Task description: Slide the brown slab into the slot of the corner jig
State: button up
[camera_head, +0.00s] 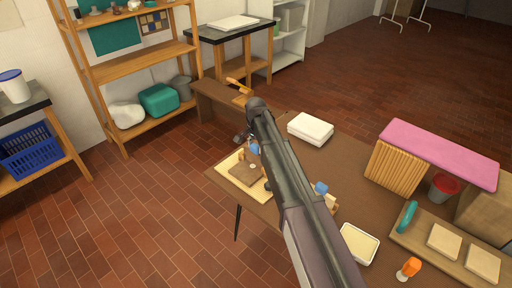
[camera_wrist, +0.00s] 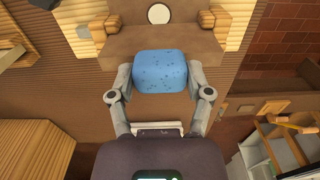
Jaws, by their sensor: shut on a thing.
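My gripper (camera_wrist: 162,88) has its fingers on both sides of a blue speckled block (camera_wrist: 162,72) and is shut on it. The brown slab (camera_wrist: 160,40), with a pale round spot, lies just beyond the block. I cannot tell whether block and slab are joined. Pale wooden pieces of the corner jig (camera_wrist: 215,22) stand at both sides of the slab. In the head view the slab (camera_head: 243,173) lies flat at the jig's pale base (camera_head: 229,165), and the blue block (camera_head: 254,149) shows beside my arm. The slot and the slab's far edge cannot be made out.
The jig is at the left corner of the brown table (camera_head: 330,160). A white stack (camera_head: 311,128), a cream tray (camera_head: 359,243), an orange-topped item (camera_head: 408,268) and a pink-topped stand (camera_head: 440,152) are further right. My arm hides part of the table's middle.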

jog(key=shift+f, duration=0.15)
jog(key=o, duration=1.3)
jog(key=shift+o, duration=0.2)
jog(key=shift+r, duration=0.3)
notch_tip(320, 180, up, 8)
jog(key=p, duration=0.9)
jog(key=shift+r, duration=0.2)
jog(key=shift+d, duration=0.1)
jog(key=s+d+n, duration=0.7)
jog(key=s+d, duration=1.6)
jog(key=s, duration=0.2)
jog(key=shift+s+d, duration=0.35)
jog(key=shift+d, duration=0.05)
